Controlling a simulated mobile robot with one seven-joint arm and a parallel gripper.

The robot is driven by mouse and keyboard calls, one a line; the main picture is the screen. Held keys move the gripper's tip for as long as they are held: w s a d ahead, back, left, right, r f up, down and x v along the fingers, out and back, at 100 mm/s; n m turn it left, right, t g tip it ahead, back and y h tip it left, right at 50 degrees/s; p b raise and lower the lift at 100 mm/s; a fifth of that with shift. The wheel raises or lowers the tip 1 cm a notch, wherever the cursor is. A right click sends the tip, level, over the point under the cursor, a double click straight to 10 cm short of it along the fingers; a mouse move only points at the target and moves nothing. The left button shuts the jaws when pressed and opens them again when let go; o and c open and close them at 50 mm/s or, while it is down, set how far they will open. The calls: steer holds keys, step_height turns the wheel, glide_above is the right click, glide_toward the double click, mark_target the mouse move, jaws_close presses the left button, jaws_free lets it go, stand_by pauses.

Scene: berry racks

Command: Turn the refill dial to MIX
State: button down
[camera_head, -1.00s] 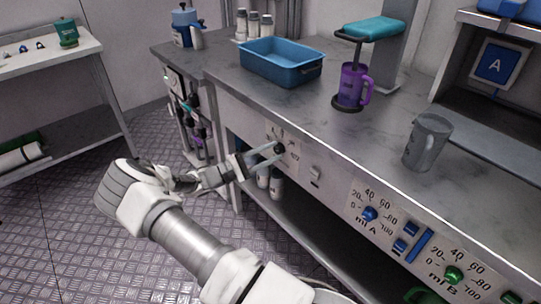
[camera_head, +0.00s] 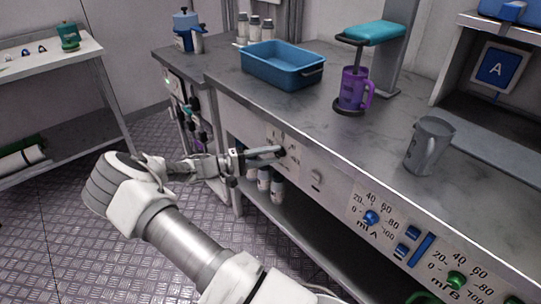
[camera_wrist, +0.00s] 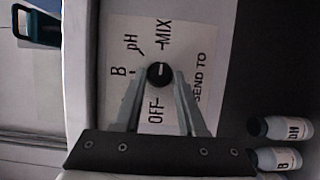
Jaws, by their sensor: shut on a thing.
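The refill dial (camera_wrist: 159,75) is a small black knob on a white panel (camera_wrist: 190,32) in the wrist view. The panel is marked OFF, B, pH, MIX and SEND TO. A pale mark shows on the knob, but I cannot read its exact setting. My gripper (camera_wrist: 160,77) is shut on the knob, one finger on each side. In the head view my gripper (camera_head: 279,151) reaches the counter's front panel (camera_head: 293,142), and its fingers hide most of the knob.
A switch (camera_head: 316,177) sits right of the panel. Further right are a blue mL A dial (camera_head: 371,217) and a green mL B dial (camera_head: 456,280). A blue tray (camera_head: 283,68), a purple mug (camera_head: 352,88) and a grey jug (camera_head: 428,146) stand on the counter above. White bottles (camera_head: 277,188) stand below.

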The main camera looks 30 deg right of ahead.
stand_by(0.3)
steer(key=c, duration=0.5)
jaws_free()
steer(key=p+v, duration=0.2)
steer(key=v, duration=1.5)
steer(key=shift+a, duration=0.2)
